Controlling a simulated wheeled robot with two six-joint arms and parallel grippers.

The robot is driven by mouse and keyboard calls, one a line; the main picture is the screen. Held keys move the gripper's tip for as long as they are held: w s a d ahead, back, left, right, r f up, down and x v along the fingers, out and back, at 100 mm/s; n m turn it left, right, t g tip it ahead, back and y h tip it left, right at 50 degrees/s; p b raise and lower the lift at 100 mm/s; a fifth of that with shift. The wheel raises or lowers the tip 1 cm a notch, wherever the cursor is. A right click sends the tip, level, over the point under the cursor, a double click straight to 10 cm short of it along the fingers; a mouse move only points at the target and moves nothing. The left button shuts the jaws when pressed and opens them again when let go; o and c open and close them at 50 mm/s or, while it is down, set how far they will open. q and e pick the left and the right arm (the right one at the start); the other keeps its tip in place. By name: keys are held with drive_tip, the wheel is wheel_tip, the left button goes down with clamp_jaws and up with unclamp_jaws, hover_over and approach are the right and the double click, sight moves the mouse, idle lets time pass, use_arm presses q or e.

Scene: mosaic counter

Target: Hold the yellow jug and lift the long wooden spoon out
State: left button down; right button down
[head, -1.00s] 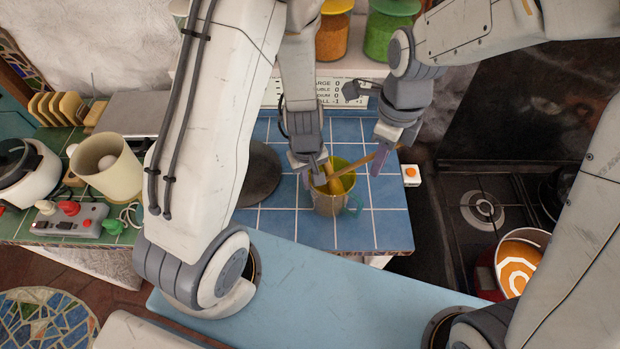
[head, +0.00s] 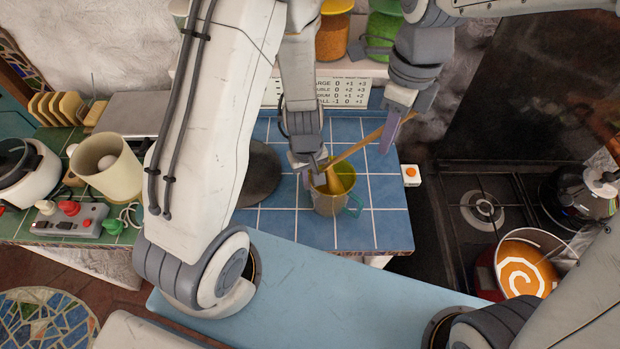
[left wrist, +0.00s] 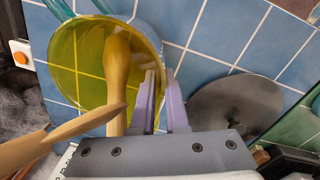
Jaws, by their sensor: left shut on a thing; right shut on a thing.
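The yellow see-through jug (head: 325,204) with a teal handle stands on the blue tiles. My left gripper (head: 309,173) is shut on its rim at the left. The jug's round mouth (left wrist: 66,62) shows in the left wrist view, with the fingers (left wrist: 164,100) at its edge. My right gripper (head: 388,134) is shut on the upper end of the long wooden spoon (head: 357,149), which slants down left to the jug's mouth. A thick rounded wooden utensil (left wrist: 117,68) also stands in the jug. Whether the spoon's lower end is still inside is unclear.
A dark round plate (head: 258,174) lies left of the jug. A small orange-button box (head: 411,175) sits at the counter's right edge, beside the stove (head: 482,208) with a pot of orange soup (head: 524,268). Jars (head: 333,38) stand on the shelf behind.

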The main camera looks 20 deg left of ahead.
use_arm(q)
drive_tip(key=c, duration=0.8)
unclamp_jaws()
drive_tip(key=shift+c, duration=0.2)
use_arm(e)
drive_tip(key=shift+r, duration=0.1)
use_arm(q)
drive_tip(key=shift+r, duration=0.15)
use_arm(e)
drive_tip(key=shift+r+p, duration=0.7)
drive_tip(key=shift+p, duration=0.1)
use_arm(q)
wheel_tip(320, 180, up, 13)
drive_tip(key=shift+s+a, duration=0.2)
drive_tip(key=shift+a, duration=0.05)
use_arm(e)
drive_tip(key=shift+f, duration=0.1)
